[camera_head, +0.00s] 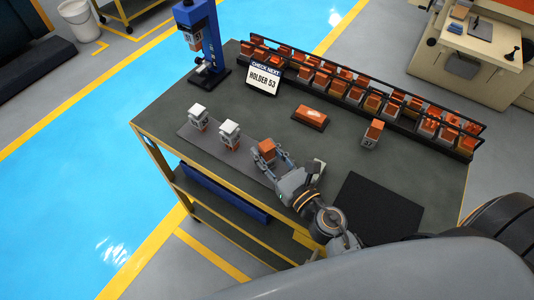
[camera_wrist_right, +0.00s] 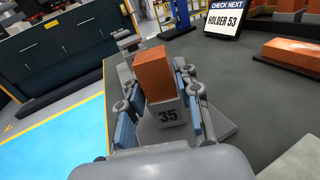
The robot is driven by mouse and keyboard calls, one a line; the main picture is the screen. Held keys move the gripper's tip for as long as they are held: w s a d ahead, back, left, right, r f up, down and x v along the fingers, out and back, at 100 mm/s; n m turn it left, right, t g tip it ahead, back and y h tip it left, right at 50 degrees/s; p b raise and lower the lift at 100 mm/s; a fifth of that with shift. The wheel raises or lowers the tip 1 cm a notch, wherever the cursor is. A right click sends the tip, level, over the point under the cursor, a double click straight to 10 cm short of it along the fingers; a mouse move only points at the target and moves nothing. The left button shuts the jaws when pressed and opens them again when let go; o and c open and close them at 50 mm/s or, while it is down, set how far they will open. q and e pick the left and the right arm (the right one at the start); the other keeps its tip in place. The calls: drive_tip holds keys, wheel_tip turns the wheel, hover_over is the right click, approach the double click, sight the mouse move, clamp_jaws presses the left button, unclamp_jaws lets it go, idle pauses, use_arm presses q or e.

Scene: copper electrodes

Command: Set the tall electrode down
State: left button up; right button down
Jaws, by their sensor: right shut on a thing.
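The tall electrode is an orange copper block (camera_head: 267,146) on a grey holder. In the right wrist view the block (camera_wrist_right: 153,74) stands upright, and its holder (camera_wrist_right: 168,116) is marked 35. My right gripper (camera_head: 268,158) is shut around it, with a finger on each side. The electrode is at the right-hand part of a thin grey mat (camera_head: 207,143); I cannot tell whether its base touches the mat. Two pale-topped holders (camera_head: 198,112) and (camera_head: 230,130) stand in a row to its left. My left gripper is not in view.
A long rack (camera_head: 395,110) of several copper electrodes runs along the table's back. A sign (camera_head: 264,79) reads "CHECK NEXT HOLDER 53". A blue stand (camera_head: 212,45), a flat copper block (camera_head: 311,115), a loose electrode (camera_head: 373,130) and a black mat (camera_head: 375,207) are around.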

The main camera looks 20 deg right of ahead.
drive_tip(key=shift+f, duration=0.1)
drive_tip(key=c, duration=1)
unclamp_jaws()
drive_tip(key=shift+o, duration=0.2)
